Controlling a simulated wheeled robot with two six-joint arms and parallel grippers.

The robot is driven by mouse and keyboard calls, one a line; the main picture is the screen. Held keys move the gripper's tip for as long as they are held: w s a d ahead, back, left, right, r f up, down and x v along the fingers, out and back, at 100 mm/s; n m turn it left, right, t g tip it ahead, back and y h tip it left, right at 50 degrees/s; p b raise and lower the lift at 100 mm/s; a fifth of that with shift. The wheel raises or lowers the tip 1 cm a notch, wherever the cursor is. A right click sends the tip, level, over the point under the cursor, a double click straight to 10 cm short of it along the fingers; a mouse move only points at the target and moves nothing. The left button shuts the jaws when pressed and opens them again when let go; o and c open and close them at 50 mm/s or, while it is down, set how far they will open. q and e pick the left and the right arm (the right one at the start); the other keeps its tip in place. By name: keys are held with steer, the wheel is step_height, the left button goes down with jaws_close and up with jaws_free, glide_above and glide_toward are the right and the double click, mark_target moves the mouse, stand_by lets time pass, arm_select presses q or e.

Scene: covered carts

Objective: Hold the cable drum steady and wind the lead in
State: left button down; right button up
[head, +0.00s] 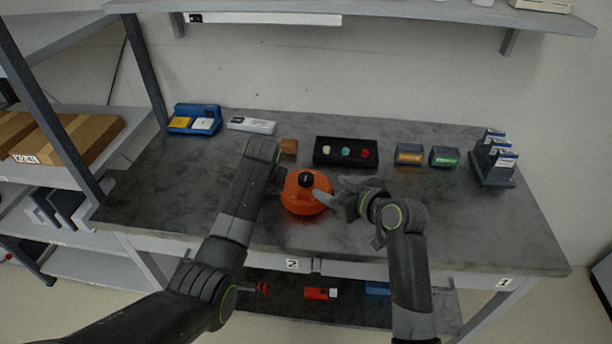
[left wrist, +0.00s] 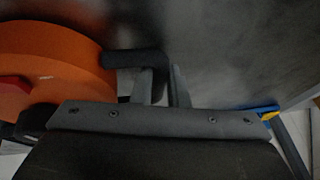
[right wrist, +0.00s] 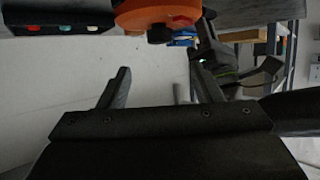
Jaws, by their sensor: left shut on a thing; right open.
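The orange cable drum (head: 300,205) stands on the grey worktop with a black knob (head: 306,179) on top. My left gripper (left wrist: 163,85) is shut on a black handle (left wrist: 125,59) at the drum's side; the drum (left wrist: 60,62) fills the left of that view. In the head view my left arm mostly hides this grip. My right gripper (head: 334,192) is open and empty just right of the drum. In the right wrist view its fingers (right wrist: 162,88) are apart, with the drum (right wrist: 140,18) and knob (right wrist: 158,34) beyond them. I cannot make out the lead.
Behind the drum are a small brown block (head: 289,146) and a black box with coloured buttons (head: 346,152). Two small bins (head: 409,155) and a dark rack (head: 492,165) stand right. A blue tray (head: 194,118) sits back left. The worktop's front right is clear.

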mark_target(306, 177)
steer(key=x, duration=1.1)
steer(key=shift+w+a, duration=0.3)
steer(key=shift+c, duration=0.3)
steer(key=c, duration=0.9)
steer(key=shift+f+m+t+h, duration=0.1)
steer(key=shift+m+t+h, duration=0.3)
steer(key=shift+m+h, duration=0.2)
steer(key=shift+c, duration=0.2)
steer(key=o, duration=1)
